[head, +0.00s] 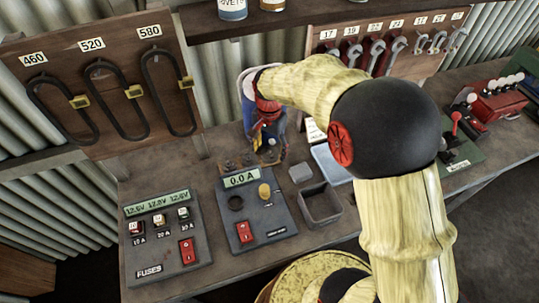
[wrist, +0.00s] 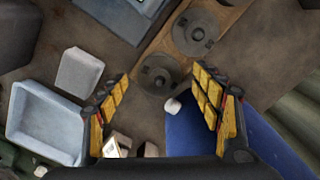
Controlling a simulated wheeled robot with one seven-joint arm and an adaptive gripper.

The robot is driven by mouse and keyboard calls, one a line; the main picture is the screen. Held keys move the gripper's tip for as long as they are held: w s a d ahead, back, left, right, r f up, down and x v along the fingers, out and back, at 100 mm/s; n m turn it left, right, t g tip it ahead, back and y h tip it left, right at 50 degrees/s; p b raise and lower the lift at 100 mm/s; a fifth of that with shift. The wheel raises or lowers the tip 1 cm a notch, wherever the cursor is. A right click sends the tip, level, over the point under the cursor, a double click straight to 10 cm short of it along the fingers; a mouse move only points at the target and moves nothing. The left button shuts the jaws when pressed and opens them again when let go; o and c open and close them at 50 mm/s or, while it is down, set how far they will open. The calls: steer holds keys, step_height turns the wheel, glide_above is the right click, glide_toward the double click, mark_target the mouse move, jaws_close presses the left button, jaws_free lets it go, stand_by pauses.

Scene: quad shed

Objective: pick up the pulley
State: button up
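Small grey round discs, which look like pulleys, stand on a wooden strip behind the ammeter panel. In the wrist view one pulley (wrist: 158,74) sits just beyond my fingertips, and a larger pulley (wrist: 197,28) sits farther up on the wooden strip (wrist: 158,40). The strip also shows in the head view (head: 262,163), where its discs are small and partly hard to make out. My gripper (wrist: 160,85) is open with nothing between its yellow-padded fingers. In the head view my gripper (head: 266,135) hangs over the back of the bench, just above the strip.
The ammeter panel (head: 270,218) stands in front of the strip, the fuse panel (head: 158,240) to its left. A dark open bin (head: 320,207), a grey block (head: 299,172) and a light-blue tray (head: 330,165) are to the right. A blue object (wrist: 215,145) lies beside my finger.

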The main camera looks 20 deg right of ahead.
steer(key=shift+c, duration=1.2)
steer(key=c, duration=1.1)
